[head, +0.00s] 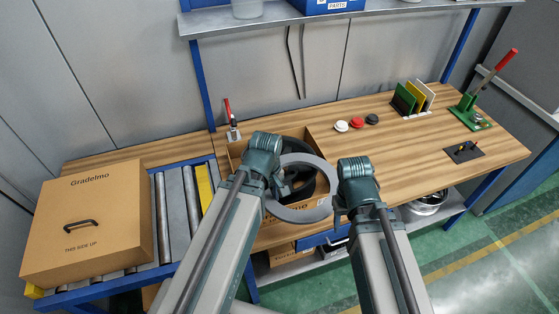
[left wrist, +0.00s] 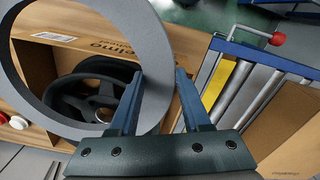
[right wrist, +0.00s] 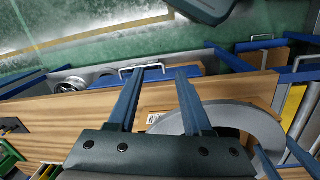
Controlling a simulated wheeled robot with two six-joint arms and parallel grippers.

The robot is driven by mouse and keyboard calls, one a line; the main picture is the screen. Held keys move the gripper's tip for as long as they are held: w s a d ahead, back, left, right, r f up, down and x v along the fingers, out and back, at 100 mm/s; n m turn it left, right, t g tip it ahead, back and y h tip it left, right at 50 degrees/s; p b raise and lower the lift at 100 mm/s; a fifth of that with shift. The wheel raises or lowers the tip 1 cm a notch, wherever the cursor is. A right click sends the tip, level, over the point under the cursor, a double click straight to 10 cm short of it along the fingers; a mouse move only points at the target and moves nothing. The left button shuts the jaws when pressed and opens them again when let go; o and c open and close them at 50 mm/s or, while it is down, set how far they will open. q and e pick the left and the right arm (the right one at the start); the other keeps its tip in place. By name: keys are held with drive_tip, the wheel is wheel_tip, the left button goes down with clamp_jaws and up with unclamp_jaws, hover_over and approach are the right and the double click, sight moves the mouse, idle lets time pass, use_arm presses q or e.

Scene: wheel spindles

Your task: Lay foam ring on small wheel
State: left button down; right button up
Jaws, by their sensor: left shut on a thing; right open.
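The foam ring (head: 318,213) is a flat grey ring held tilted above an open cardboard box. My left gripper (left wrist: 160,76) is shut on its rim, with one finger on each side of the band. The ring also shows at the right in the right wrist view (right wrist: 245,113). Black wheel parts (left wrist: 62,100) lie in the box under the ring, partly hidden by it; I cannot tell which is the small wheel. My right gripper (right wrist: 158,76) is open and empty, at the right side of the ring and apart from the wheel.
The open box (left wrist: 30,62) stands at the bench's front edge. A closed box (head: 95,225) sits on the roller conveyor at left. Red, white and black pucks (head: 356,122), colored plates (head: 413,98) and a green lever press (head: 470,112) stand at right. The bench middle is clear.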

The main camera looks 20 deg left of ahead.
use_arm(q)
drive_tip(key=w+a, duration=0.2)
drive_tip(key=w, duration=0.1)
drive_tip(key=w+a+f+b, duration=0.1)
drive_tip(key=w+a, duration=0.2)
drive_tip(key=w, duration=0.1)
drive_tip(key=w+a, duration=0.3)
drive_tip(key=w, duration=0.1)
drive_tip(key=shift+a+f, duration=0.2)
drive_tip(key=shift+w+a+f+b, duration=0.1)
drive_tip(key=shift+w+a+b, duration=0.2)
drive_tip(key=shift+w+a, duration=0.55)
drive_tip(key=f+b, duration=0.1)
drive_tip(key=f, duration=0.1)
drive_tip(key=f+b, duration=0.1)
drive_tip(key=b, duration=0.1)
drive_tip(key=shift+d+f+b, duration=0.2)
drive_tip(key=shift+f+b, duration=0.1)
drive_tip(key=shift+f, duration=0.05)
drive_tip(key=shift+s+r, duration=0.1)
drive_tip(key=shift+r, duration=0.05)
drive_tip(key=shift+c, duration=1.8)
unclamp_jaws()
drive_tip(key=shift+r, duration=0.1)
